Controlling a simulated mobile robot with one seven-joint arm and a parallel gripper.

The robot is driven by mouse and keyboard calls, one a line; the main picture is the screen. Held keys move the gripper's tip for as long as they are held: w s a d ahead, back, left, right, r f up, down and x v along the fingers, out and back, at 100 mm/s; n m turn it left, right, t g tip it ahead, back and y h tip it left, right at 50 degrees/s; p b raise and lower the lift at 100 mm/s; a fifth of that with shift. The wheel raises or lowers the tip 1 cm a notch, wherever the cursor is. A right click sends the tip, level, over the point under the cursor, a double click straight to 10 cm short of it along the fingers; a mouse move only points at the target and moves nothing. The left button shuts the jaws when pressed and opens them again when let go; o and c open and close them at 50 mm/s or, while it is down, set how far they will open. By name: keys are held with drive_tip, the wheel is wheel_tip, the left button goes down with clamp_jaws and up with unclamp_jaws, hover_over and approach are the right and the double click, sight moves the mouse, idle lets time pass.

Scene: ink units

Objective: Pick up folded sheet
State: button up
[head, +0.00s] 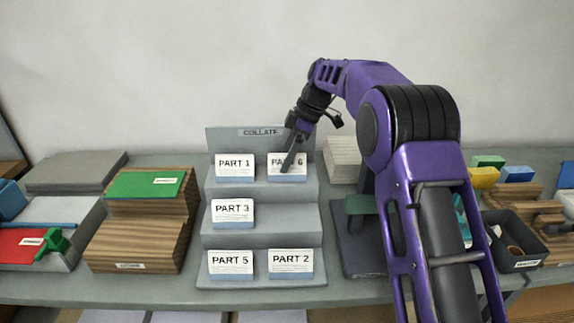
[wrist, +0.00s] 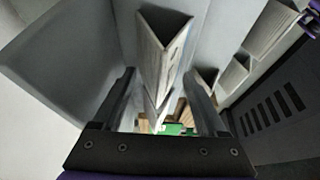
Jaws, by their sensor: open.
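Several folded sheets stand like small tents on a grey stepped rack (head: 262,237) marked COLLATE. The top step holds the PART 1 sheet (head: 234,165) and a sheet partly hidden by my gripper (head: 290,160), its label reading like PART 6 (head: 297,170). The PART 3 sheet (head: 232,212) is on the middle step; PART 5 (head: 231,263) and PART 2 (head: 290,262) are on the bottom step. In the wrist view my gripper (wrist: 160,76) is open, and a folded sheet (wrist: 163,50) shows end-on beyond and between its fingers. I cannot tell whether they touch it.
A wooden stepped stand with a green booklet (head: 146,184) is left of the rack. A pale stack (head: 343,157) and a dark press-like stand (head: 362,255) are at its right. A black tray (head: 516,243) sits farther right. The middle step's right half is bare.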

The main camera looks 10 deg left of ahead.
drive_tip(key=shift+c, duration=0.3)
clamp_jaws()
